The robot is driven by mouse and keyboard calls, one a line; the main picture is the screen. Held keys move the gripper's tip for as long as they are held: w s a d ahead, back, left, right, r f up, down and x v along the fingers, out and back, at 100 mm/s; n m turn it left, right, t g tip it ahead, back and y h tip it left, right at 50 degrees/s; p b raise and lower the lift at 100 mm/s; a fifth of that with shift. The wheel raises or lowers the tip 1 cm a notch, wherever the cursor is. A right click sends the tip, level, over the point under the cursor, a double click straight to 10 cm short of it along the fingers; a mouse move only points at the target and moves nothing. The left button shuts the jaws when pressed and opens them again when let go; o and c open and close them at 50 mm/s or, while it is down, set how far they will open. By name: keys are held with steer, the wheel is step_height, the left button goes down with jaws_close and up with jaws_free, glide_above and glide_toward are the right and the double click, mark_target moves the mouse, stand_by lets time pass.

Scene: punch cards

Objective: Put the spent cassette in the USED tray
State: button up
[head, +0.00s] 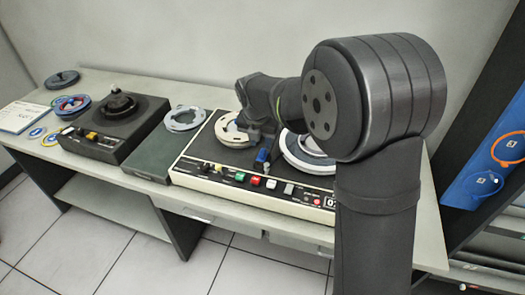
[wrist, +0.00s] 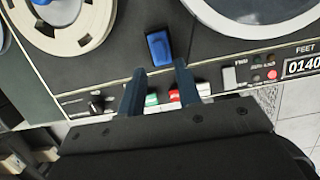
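No cassette and no tray marked USED can be made out in either view. My gripper (wrist: 159,67) is open and empty, its two dark fingers apart over the front panel of the tape deck (head: 255,195). A blue block-like part (wrist: 158,48) sits on the deck just beyond the fingertips; I cannot tell whether they touch it. It also shows in the head view (head: 262,157). A cream reel (head: 229,130) lies on the deck's left side, and a pale reel (head: 296,158) on its right, partly hidden by my arm.
A grey reel (head: 183,119) lies on a dark green box (head: 150,157) left of the deck. A blue panel (head: 470,187) with an orange ring is at right.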

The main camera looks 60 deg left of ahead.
mark_target(262, 152)
steer(key=shift+x, duration=2.6)
jaws_close()
steer(key=shift+r, duration=3)
